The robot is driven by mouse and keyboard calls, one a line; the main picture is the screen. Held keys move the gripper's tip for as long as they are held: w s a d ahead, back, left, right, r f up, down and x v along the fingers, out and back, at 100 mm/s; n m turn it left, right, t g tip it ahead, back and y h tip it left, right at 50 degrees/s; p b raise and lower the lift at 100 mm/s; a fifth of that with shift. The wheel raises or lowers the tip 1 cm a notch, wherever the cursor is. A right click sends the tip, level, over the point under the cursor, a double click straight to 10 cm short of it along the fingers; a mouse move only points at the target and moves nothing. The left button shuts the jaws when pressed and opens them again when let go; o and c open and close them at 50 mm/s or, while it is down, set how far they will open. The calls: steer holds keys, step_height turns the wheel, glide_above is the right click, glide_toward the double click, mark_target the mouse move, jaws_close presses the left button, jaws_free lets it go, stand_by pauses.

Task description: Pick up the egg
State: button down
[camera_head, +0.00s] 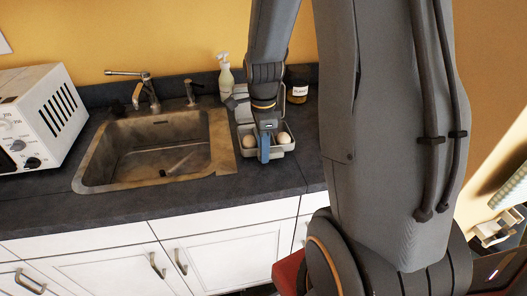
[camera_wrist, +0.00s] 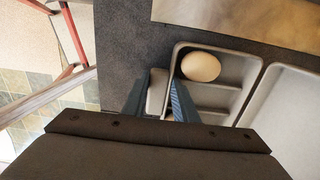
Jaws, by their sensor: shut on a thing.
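A light grey egg tray (camera_head: 287,153) stands on the dark counter right of the sink; its near side also shows in the wrist view (camera_wrist: 157,92). Two pale eggs sit in it, a left egg (camera_head: 249,141) and a right egg (camera_head: 284,138). The left egg lies in the upper compartment in the wrist view (camera_wrist: 201,66); the other is mostly hidden behind my gripper there. My gripper (camera_head: 264,153) points down between the eggs, with its blue fingers on either side of the tray's near wall. It looks shut on that wall, and neither egg is between the fingers.
The sink (camera_head: 155,155) with its tap lies left of the tray. A white microwave (camera_head: 40,118) stands at the far left. A soap bottle (camera_head: 226,78) and a dark jar (camera_head: 298,85) stand behind the tray. Bare counter (camera_head: 270,180) lies in front of it.

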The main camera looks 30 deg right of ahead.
steer(key=shift+f, duration=0.75)
steer(key=shift+f, duration=0.1)
steer(key=c, duration=1.4)
jaws_free()
steer(key=shift+c, duration=0.2)
steer(key=shift+o, duration=0.2)
